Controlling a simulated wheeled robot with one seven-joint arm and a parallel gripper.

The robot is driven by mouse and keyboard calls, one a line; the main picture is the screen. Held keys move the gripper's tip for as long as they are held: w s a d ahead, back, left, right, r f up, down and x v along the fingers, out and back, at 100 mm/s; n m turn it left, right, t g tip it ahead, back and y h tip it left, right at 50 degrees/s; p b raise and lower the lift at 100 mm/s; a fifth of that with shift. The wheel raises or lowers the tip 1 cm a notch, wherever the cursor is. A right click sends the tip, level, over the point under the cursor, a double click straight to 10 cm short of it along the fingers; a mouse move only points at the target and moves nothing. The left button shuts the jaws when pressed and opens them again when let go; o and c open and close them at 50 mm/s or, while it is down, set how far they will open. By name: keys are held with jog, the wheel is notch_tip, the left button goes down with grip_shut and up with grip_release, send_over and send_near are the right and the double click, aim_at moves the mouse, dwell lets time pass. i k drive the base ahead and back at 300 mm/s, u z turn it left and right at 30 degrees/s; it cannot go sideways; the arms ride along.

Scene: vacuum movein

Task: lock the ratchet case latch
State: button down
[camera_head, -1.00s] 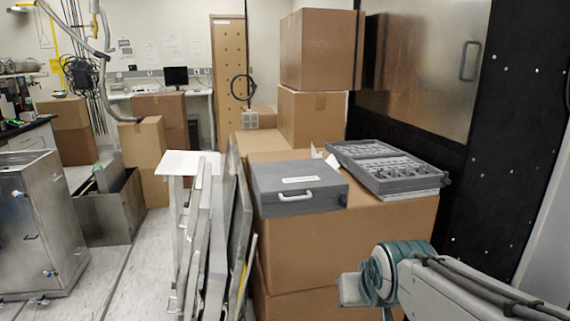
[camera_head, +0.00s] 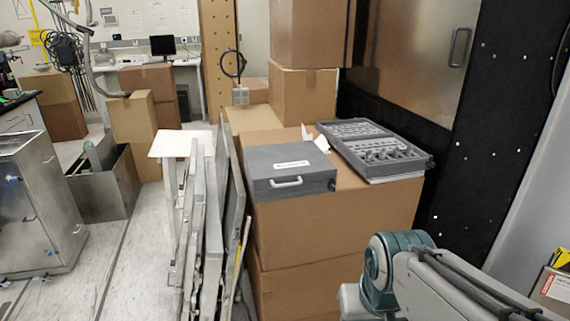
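A closed grey case (camera_head: 290,165) with a white label and a light handle (camera_head: 286,182) on its front lies flat on a cardboard box. To its right, a second grey case or tray (camera_head: 376,152) lies with its sockets and tool recesses showing. I cannot tell which of them is the ratchet case, and no latch is clear at this size. My arm (camera_head: 430,280) is at the lower right, in front of and below the cases. My gripper's fingers cannot be made out.
Cardboard boxes (camera_head: 335,222) bear the cases, with more stacked behind. Upright metal panels (camera_head: 205,220) lean at the left of the boxes. A metal cabinet (camera_head: 40,205) stands far left, with open floor between. A dark perforated frame (camera_head: 480,150) rises at the right.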

aim_at(330, 185)
jog(key=u, duration=0.05)
jog(key=k, duration=0.6)
jog(key=z, duration=0.6)
jog(key=i, duration=1.65)
jog(key=u, duration=0.45)
